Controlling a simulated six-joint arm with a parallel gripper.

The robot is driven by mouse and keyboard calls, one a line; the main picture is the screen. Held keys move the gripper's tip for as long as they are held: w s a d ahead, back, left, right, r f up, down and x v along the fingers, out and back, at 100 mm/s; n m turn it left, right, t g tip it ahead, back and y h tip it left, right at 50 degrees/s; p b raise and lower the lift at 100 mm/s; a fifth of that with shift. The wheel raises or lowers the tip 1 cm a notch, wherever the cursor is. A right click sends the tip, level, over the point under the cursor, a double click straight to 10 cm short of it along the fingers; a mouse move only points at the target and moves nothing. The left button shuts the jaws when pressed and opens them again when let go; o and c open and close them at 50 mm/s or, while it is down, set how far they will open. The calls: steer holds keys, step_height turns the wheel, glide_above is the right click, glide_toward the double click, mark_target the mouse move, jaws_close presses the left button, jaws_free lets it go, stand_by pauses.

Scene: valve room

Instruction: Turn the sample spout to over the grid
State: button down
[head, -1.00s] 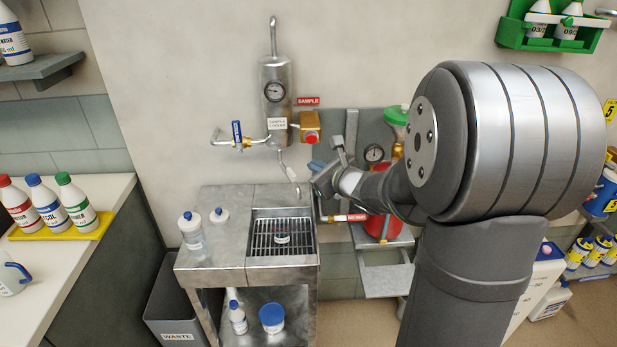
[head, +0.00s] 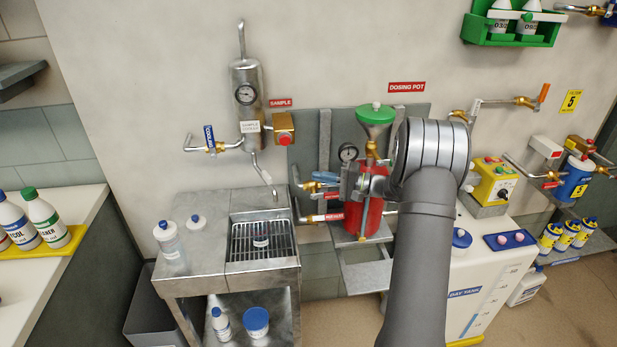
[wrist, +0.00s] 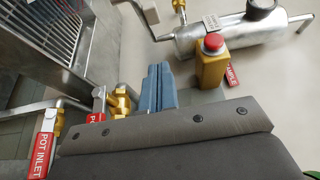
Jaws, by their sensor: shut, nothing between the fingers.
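The sample spout (head: 266,176) is a thin bent metal tube below the grey sample cooler (head: 247,100). It slants down to the right, and its tip hangs near the back of the sink. Whether the tip is over the grid I cannot tell.
A yellow box with a red button (head: 284,130) is above my gripper. The red dosing pot (head: 371,217) and the pot inlet valve (head: 325,217) stand close to it. Space in front of the grid looks clear.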

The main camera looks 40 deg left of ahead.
glide_toward(266, 183)
steer(key=w+a+r, duration=0.2)
steer(key=w+a, duration=0.1)
steer(key=a, duration=0.2)
steer(key=s, duration=0.1)
steer(key=s+a, duration=0.1)
steer(key=s, duration=0.1)
steer(key=shift+s, duration=0.25)
steer(key=shift+s, duration=0.1)
steer(key=shift+s+a+m+t+y, duration=0.15)
steer(key=shift+s+a+m+t, duration=0.2)
steer(key=shift+s, duration=0.4)
steer(key=shift+s+a+m+t+y, duration=0.1)
steer(key=shift+s+a+m+t, duration=0.1)
steer(key=shift+s+t, duration=0.4)
steer(key=shift+s+a+m+t+y, duration=0.15)
steer(key=shift+s+a+m+t, duration=0.1)
steer(key=shift+s, duration=0.75)
